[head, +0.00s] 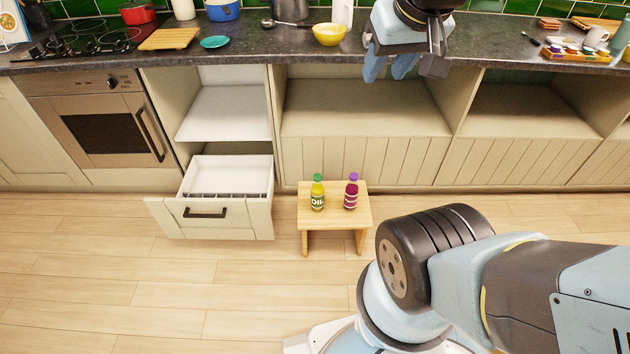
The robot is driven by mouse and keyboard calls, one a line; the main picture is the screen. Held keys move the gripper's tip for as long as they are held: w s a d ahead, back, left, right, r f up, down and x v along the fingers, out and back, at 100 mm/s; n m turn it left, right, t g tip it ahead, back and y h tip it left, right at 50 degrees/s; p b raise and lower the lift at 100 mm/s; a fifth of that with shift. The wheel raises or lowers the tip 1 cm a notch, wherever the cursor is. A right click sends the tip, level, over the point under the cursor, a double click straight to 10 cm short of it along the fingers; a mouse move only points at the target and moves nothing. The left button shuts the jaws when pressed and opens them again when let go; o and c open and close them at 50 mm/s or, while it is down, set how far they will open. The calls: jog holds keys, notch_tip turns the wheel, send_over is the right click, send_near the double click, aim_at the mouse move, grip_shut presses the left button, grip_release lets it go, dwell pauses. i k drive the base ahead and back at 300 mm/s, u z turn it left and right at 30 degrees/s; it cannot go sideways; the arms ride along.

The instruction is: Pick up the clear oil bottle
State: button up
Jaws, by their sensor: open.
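The oil bottle (318,193) stands upright on a small wooden stool (335,217). It holds yellow liquid, has a green cap, and its label reads "OIL". A dark red bottle (351,192) with a purple cap stands upright to its right on the same stool, with a gap between them. My gripper (390,71) is open and points down in front of the counter's edge, above and to the right of the stool. It is well apart from both bottles and nothing shows between its fingers.
The dark counter (272,50) carries a yellow bowl (329,34), a wooden board (169,39) and a teal plate (214,42).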

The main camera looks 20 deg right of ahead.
aim_at(317, 188)
jog(key=z, duration=0.1)
jog(key=i, duration=1)
jog(key=u, duration=0.1)
